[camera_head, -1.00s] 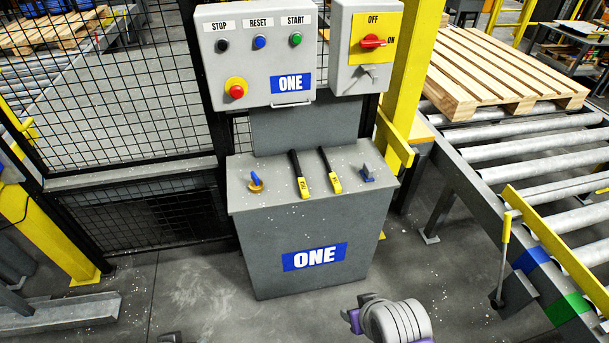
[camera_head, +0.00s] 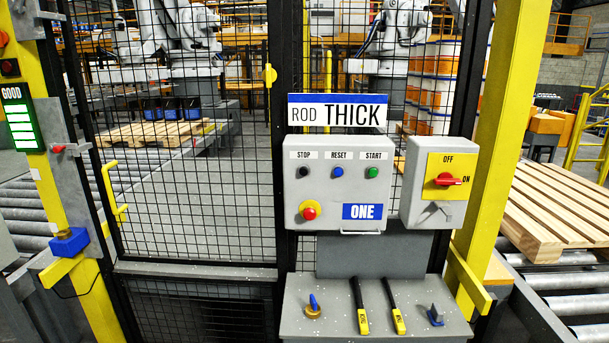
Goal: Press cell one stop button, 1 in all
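The cell one control box (camera_head: 333,217) is a grey panel with a blue ONE label, mounted in front of the mesh fence. Its black stop button (camera_head: 303,172) sits at the upper left under the STOP label. A blue reset button (camera_head: 337,172) and a green start button (camera_head: 372,172) sit to its right. A red emergency button (camera_head: 310,211) on a yellow ring is below. Neither of my grippers shows in the head view. Nothing covers the stop button.
Below is a grey cabinet (camera_head: 374,318) with two yellow-tagged black handles. A ROD THICK sign (camera_head: 337,114) hangs above. A yellow post (camera_head: 505,140) and roller conveyor (camera_head: 575,281) with a wooden pallet are at right.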

